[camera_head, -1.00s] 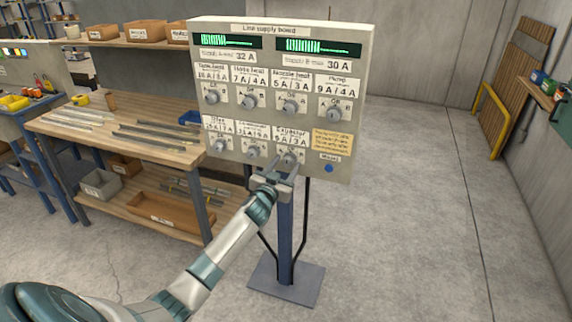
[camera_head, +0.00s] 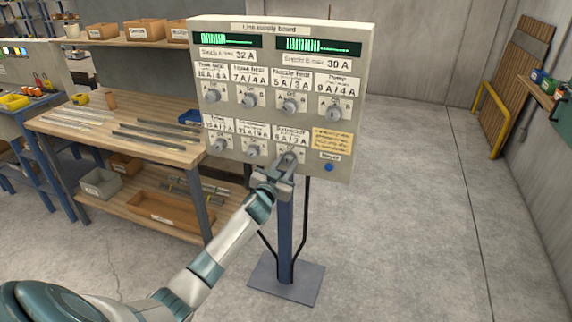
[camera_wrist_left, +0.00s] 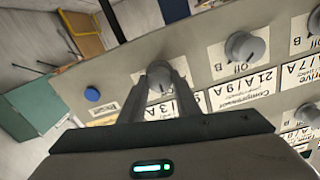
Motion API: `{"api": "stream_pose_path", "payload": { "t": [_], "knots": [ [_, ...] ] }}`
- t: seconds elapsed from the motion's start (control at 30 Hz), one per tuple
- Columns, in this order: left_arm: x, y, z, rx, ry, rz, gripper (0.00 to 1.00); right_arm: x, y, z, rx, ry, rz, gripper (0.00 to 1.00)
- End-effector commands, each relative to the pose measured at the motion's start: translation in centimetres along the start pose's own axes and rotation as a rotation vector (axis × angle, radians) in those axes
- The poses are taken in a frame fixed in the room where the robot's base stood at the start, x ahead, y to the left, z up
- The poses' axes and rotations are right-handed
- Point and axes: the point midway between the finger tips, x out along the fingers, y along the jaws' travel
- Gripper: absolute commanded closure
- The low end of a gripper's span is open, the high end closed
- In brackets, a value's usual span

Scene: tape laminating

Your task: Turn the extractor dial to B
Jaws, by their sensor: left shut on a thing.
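The line supply board (camera_head: 242,150) stands upright on a post, with two rows of grey dials. The extractor dial is the right one in the lower row, under the label "Extractor" (camera_head: 290,133). My left gripper (camera_head: 287,160) is at that dial and covers most of it in the head view. In the left wrist view the extractor dial (camera_wrist_left: 158,72) sits between the fingertips of my left gripper (camera_wrist_left: 160,84), which is shut on it. The dial's pointer direction cannot be read. My right gripper is not in view.
The compressor dial (camera_head: 253,149) is close on the left of my gripper. A blue reset button (camera_head: 329,168) and a yellow note (camera_head: 332,140) are to its right. A wooden workbench (camera_head: 110,140) stands left; open floor lies right.

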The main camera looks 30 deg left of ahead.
Motion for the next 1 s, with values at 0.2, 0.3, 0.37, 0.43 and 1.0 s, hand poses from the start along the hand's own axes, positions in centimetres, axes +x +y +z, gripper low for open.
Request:
{"api": "stream_pose_path", "payload": {
  "t": [0.2, 0.3, 0.37, 0.43, 1.0],
  "knots": [
    [0.00, 0.04, -0.01, 0.121, -0.002, 0.001, 0.93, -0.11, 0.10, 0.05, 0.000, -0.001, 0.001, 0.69],
    [0.00, 0.03, -0.02, 0.196, -0.004, 0.001, 0.93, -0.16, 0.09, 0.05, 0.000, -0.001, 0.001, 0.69],
    [0.00, 0.04, -0.01, 0.244, -0.005, 0.001, 0.93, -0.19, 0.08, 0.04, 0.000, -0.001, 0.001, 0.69],
    [0.00, 0.05, -0.02, 0.304, -0.006, 0.001, 0.93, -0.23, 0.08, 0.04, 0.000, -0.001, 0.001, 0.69],
    [0.00, 0.22, 0.04, 0.689, -0.012, 0.003, 0.93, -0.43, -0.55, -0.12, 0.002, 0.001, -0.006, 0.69]
  ]
}}
